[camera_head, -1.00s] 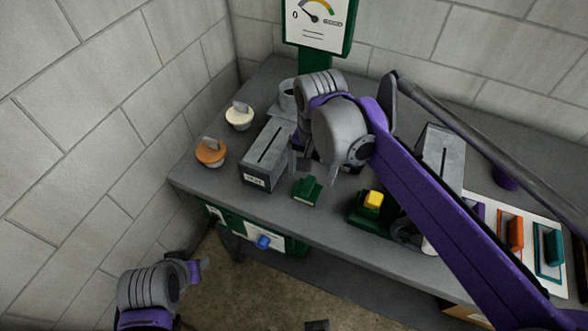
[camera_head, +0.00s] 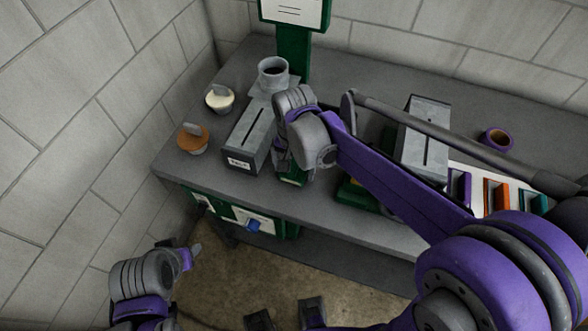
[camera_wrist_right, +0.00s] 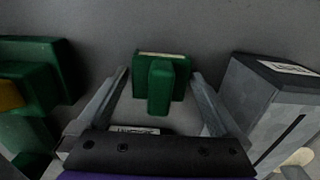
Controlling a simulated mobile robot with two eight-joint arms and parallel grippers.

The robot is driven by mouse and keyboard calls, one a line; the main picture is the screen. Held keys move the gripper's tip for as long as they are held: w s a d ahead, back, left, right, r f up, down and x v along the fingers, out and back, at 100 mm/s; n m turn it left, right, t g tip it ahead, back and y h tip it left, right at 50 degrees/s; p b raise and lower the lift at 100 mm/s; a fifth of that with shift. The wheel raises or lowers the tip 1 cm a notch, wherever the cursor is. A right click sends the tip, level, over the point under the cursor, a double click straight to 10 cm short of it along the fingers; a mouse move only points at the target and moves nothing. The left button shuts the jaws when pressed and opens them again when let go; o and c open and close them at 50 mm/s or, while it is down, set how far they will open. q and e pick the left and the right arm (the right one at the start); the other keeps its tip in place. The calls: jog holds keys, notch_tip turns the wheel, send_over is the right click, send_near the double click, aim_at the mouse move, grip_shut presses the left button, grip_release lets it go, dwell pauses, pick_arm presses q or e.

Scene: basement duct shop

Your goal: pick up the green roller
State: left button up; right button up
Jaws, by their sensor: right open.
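The green roller (camera_wrist_right: 160,85), a green block with a raised grip, lies on the grey bench in the right wrist view. It sits between the two open fingers of my right gripper (camera_wrist_right: 160,78), with a visible gap on each side. In the head view only part of the roller (camera_head: 291,180) shows beneath my right gripper (camera_head: 291,166), which hides the rest. My left gripper (camera_head: 194,253) is at the lower left, off the bench front and far from the roller; its jaw opening is unclear.
A grey slotted box (camera_head: 240,157) stands close left of the roller, another (camera_head: 424,140) farther right. A green device (camera_head: 355,195) is just right. An orange-topped pot (camera_head: 194,138) and a white-topped pot (camera_head: 220,99) stand left. A purple ring (camera_head: 496,139) lies right.

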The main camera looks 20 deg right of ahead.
aim_at(294, 163)
jog(key=shift+c, duration=0.3)
jog(key=c, duration=1.2)
notch_tip(294, 163, up, 10)
jog(key=shift+f+p, duration=0.1)
jog(key=shift+p, duration=0.25)
